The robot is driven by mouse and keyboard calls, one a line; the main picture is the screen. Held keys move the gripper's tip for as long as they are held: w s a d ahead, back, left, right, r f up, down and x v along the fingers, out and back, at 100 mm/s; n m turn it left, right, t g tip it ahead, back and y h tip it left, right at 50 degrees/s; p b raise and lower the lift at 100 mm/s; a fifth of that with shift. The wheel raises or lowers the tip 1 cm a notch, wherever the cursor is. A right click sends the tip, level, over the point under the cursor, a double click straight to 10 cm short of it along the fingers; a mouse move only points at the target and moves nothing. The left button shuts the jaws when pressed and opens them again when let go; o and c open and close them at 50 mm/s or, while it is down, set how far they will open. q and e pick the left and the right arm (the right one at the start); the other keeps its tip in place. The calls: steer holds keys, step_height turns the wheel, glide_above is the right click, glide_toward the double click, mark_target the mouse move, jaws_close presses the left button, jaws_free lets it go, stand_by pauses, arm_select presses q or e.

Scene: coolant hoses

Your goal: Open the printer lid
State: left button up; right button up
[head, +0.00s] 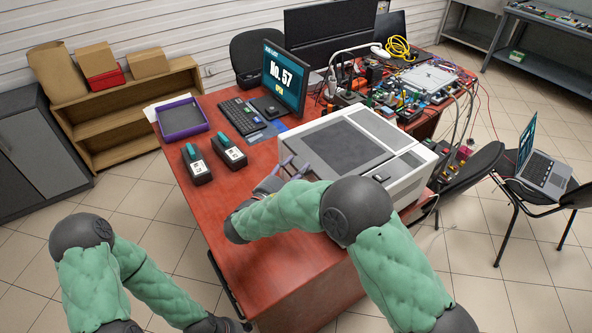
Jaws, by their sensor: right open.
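The printer (405,185) is a white box on the right part of the red table. Its top has a large dark grey panel, which looks like the lid (345,147) and lies flat and closed. My right gripper (289,168) is open at the printer's left edge, close beside the lid. I cannot tell whether its fingers touch the printer. My right forearm hides part of the printer's near side. My left arm hangs low at the bottom left, off the table. Only a dark part of its end (222,325) shows at the frame's bottom, and its fingers cannot be made out.
Two dark handheld devices (229,150) and a purple tray (182,119) stand on the table (205,210) left of the printer. A keyboard (242,115) and monitor (285,78) are behind. Electronics and cables crowd the far right. The table's near left part is clear.

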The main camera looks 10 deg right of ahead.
steer(key=shift+w+d, duration=0.2)
jaws_close()
steer(key=shift+r, duration=0.2)
